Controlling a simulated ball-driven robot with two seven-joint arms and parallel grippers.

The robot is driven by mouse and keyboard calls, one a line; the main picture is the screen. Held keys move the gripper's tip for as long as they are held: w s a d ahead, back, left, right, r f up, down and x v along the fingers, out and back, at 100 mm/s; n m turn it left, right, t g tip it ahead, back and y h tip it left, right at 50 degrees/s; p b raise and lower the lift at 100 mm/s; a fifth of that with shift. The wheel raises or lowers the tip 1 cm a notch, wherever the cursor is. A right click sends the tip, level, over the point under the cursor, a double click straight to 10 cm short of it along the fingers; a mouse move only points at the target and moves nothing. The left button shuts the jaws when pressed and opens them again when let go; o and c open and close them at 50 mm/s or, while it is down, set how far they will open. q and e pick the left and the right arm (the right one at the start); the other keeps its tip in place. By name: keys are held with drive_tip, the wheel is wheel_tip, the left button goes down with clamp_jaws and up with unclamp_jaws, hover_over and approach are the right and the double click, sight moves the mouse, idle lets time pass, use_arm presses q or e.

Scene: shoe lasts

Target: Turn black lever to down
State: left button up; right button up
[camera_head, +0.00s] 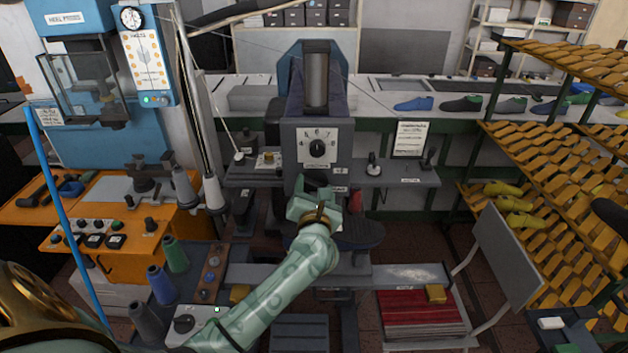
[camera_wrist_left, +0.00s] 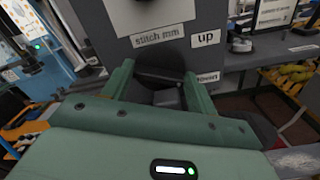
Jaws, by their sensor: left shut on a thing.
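The black lever (camera_wrist_left: 160,68) sits low on the grey machine front, below a "stitch mm" label, and its dark rounded end shows between my fingers in the left wrist view. My left gripper (camera_wrist_left: 160,86) is shut on it, with one green finger on each side. An "up" label (camera_wrist_left: 206,39) is beside it at the right, and a lower label (camera_wrist_left: 208,77) is partly hidden by the right finger. In the head view my left gripper (camera_head: 315,190) reaches the machine just below the dial. The lever's exact tilt is hidden. My right gripper is not in view.
A white dial with a black knob (camera_head: 317,148) is above the gripper. Side shelves hold another knob (camera_head: 373,165) and a small black lever (camera_head: 428,158). Thread cones (camera_head: 162,284) stand at the lower left. Shoe-last racks (camera_head: 545,150) fill the right.

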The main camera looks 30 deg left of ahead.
use_arm(q)
drive_tip(key=shift+m+p, duration=0.7)
drive_tip(key=shift+m, duration=0.2)
drive_tip(key=shift+f, duration=0.1)
drive_tip(key=o, duration=1)
drive_tip(key=shift+w, duration=0.1)
drive_tip(key=b+v, duration=0.2)
drive_tip(key=v, duration=1.4)
drive_tip(key=shift+d, duration=0.2)
